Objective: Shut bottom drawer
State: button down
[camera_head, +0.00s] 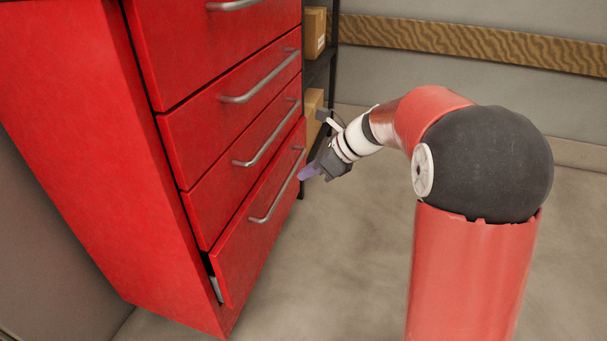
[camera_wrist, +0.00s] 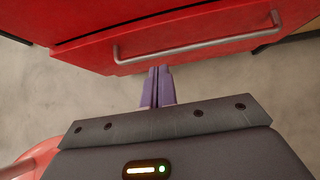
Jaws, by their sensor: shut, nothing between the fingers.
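The red cabinet (camera_head: 85,150) stands at the left in the head view, with several drawers that have silver bar handles. Its bottom drawer (camera_head: 243,257) sticks out slightly, with a gap along its left edge. The bottom drawer's handle (camera_head: 277,190) also shows in the wrist view (camera_wrist: 195,46), running across the upper part. My gripper (camera_head: 307,173) is near the right end of the bottom drawer, in front of it. In the wrist view its purple fingers (camera_wrist: 158,72) are together and empty, pointing at the drawer's lower front below the handle. Whether the fingertips touch the drawer is unclear.
A dark shelf rack (camera_head: 333,50) with cardboard boxes (camera_head: 314,33) stands behind the cabinet's right side. The grey floor (camera_head: 340,260) in front of the cabinet is clear. A wall with a wooden strip (camera_head: 470,42) runs along the back.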

aim_at(260, 182)
jog(key=x, duration=0.3)
jog(key=a+r+b+x, duration=0.1)
jog(key=x, duration=0.5)
jog(key=shift+w+a+r, duration=0.15)
jog(key=shift+w+r, duration=0.1)
jog(key=shift+r, duration=0.05)
jog(key=shift+w+a+r, duration=0.1)
jog(key=shift+w+a, duration=0.1)
jog(key=shift+a, duration=0.2)
jog(key=shift+w+a+r+p, duration=0.1)
jog(key=shift+w+a+p, duration=0.05)
jog(key=shift+a+p, duration=0.3)
jog(key=shift+w+a+r+p, duration=0.15)
jog(key=shift+a+p, duration=0.2)
jog(key=shift+a, duration=0.2)
jog(key=shift+w+a+f, duration=0.1)
jog(key=shift+a+f, duration=0.1)
jog(key=shift+f, duration=0.05)
